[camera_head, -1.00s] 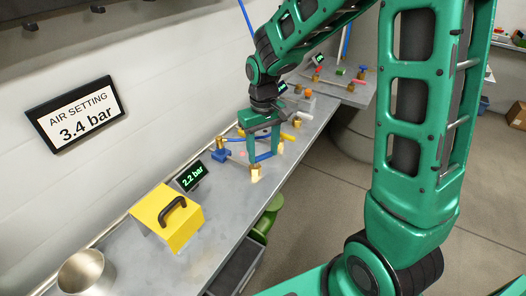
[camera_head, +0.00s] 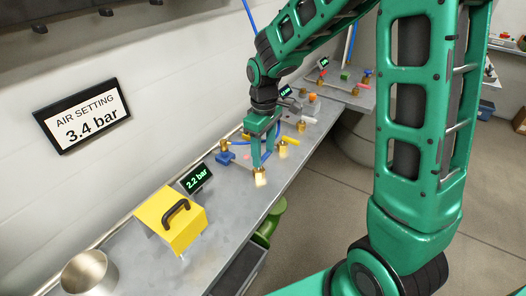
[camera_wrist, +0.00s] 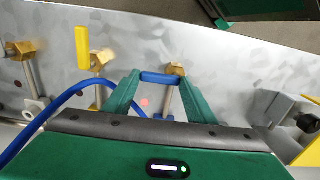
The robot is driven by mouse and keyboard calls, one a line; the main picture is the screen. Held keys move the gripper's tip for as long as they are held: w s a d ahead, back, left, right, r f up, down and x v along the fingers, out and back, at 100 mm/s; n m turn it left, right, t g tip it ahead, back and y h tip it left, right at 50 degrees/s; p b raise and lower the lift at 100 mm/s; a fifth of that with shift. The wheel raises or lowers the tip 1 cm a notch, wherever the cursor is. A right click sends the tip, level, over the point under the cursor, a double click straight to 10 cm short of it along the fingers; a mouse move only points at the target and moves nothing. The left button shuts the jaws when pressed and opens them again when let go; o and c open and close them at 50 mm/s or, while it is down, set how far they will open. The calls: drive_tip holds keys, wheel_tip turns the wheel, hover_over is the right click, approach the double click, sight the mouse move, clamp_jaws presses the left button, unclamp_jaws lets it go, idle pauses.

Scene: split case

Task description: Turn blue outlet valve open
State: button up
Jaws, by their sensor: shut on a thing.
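The blue valve lever (camera_wrist: 159,78) lies crosswise between my fingertips in the wrist view. Its right end meets a brass valve body (camera_wrist: 177,68), whose pipe runs down the picture between my fingers. The lever lies across this pipe. My gripper (camera_head: 262,160) is shut on the blue lever, one finger at each end. In the head view the brass body (camera_head: 260,178) shows just below my fingers, and the lever is mostly hidden by them. A black display (camera_head: 196,179) beside it reads 2.2 bar.
Another brass valve with a yellow lever (camera_wrist: 82,48) stands left of my fingers in the wrist view. A blue hose (camera_wrist: 70,95) curves close to my left finger. A yellow box with a black handle (camera_head: 170,220) stands nearer on the bench. A wall sign (camera_head: 86,110) reads 3.4 bar.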

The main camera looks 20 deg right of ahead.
sight(263, 155)
drive_tip(key=shift+w+d+r, duration=0.1)
drive_tip(key=shift+w, duration=0.15)
drive_tip(key=o, duration=1.1)
drive_tip(key=shift+s, duration=0.1)
wheel_tip(263, 155, up, 11)
drive_tip(key=shift+f, duration=0.2)
